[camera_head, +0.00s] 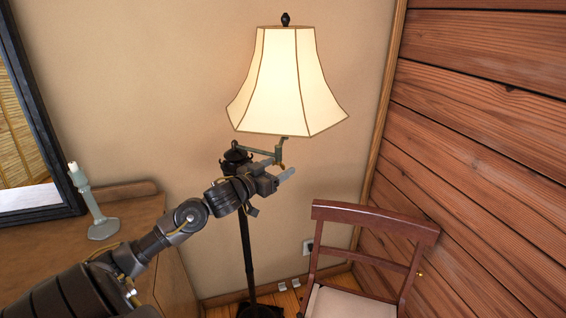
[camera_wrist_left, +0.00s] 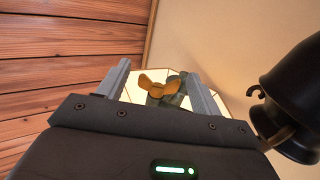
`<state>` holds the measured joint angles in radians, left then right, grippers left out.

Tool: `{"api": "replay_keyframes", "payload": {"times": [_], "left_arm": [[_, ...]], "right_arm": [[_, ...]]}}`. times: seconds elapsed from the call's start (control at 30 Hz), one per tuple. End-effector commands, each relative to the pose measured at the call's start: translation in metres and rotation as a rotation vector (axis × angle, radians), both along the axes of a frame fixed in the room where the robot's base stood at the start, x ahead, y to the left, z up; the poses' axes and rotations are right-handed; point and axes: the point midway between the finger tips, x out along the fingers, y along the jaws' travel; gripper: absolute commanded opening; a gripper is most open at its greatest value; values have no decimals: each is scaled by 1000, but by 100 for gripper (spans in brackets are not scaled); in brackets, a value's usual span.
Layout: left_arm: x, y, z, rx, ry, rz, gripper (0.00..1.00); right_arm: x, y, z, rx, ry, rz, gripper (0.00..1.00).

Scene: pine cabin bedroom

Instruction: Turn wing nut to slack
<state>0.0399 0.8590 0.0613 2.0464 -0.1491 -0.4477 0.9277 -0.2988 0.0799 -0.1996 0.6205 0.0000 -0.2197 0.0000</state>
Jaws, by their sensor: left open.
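A brass wing nut (camera_wrist_left: 157,85) with two rounded wings shows in the left wrist view, on a grey joint (camera_wrist_left: 172,98) of the lamp's arm. My left gripper (camera_wrist_left: 157,69) is open, with one finger on each side of the wing nut and a gap to both wings. In the head view, my left gripper (camera_head: 285,180) is just below the end of the lamp's swing arm (camera_head: 258,151). The lit floor lamp's shade (camera_head: 287,85) is above it. The wing nut is too small to make out clearly there. My right gripper is not in view.
The lamp's dark pole (camera_head: 246,250) stands behind my left arm. A wooden chair (camera_head: 370,225) is at the lower right. A desk (camera_head: 140,215) with a candlestick (camera_head: 95,205) is at the left. A plank wall (camera_head: 480,130) closes the right side.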

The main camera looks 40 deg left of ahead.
Motion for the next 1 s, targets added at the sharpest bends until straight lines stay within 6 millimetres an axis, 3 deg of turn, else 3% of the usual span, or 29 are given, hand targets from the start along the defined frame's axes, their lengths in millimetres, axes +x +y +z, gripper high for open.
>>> {"api": "replay_keyframes", "payload": {"times": [0.2, 0.57, 0.9, 1.0], "left_arm": [[23, -1, 1, -1, -1, 0, 65], [28, -2, 0, 0, 0, 0, 65], [27, -2, 0, 0, 0, 0, 24], [28, -1, 1, 1, 0, -3, 21]], "right_arm": [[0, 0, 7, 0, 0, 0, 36], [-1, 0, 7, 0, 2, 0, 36], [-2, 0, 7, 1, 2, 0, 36], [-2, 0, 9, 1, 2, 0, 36]]}}
